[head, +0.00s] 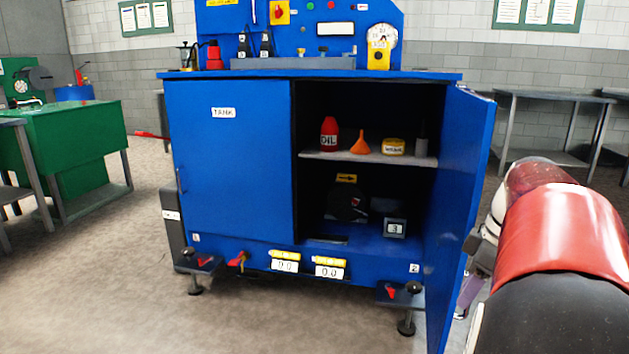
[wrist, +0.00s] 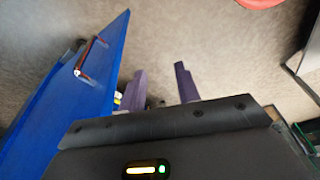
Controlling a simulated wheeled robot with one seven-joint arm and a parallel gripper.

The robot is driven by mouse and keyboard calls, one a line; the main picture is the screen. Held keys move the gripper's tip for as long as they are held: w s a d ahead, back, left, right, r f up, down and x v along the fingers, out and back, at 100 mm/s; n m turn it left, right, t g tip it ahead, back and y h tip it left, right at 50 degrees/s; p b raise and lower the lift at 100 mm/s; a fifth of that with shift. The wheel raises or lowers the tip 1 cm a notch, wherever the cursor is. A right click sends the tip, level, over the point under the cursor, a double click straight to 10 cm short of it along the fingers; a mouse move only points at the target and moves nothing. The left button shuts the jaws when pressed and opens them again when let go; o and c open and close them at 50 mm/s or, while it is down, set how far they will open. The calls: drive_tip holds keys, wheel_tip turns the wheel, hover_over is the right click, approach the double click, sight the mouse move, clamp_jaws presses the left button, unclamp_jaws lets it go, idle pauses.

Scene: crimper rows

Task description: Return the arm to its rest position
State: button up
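My arm, red and black, fills the lower right of the head view, to the right of the cabinet's open right door (head: 462,200). My gripper (wrist: 161,84) shows in the wrist view with its two purple fingers apart and only floor between them. In the head view the gripper is mostly hidden behind the door and the arm. The wrist view shows the blue door (wrist: 108,75) with its bar handle (wrist: 88,58) to the left of the fingers. The fingers look clear of the handle.
The blue cabinet (head: 230,170) has its left door shut. Its shelf (head: 370,157) holds a red oil bottle (head: 329,134), an orange funnel (head: 360,144) and a yellow tin (head: 394,147). A green bench (head: 75,150) stands left and a grey table (head: 550,97) behind right. Floor in front is clear.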

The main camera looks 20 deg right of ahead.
drive_tip(key=s+a+f+m+t+h+p, duration=0.1)
drive_tip(key=s+a+m, duration=0.2)
drive_tip(key=a, duration=1)
drive_tip(key=s+a+f+m+t+h+p, duration=0.1)
drive_tip(key=s+a+f+m+t+p, duration=0.1)
drive_tip(key=a, duration=1.1)
drive_tip(key=shift+s+m, duration=0.5)
drive_tip(key=shift+m, duration=0.6)
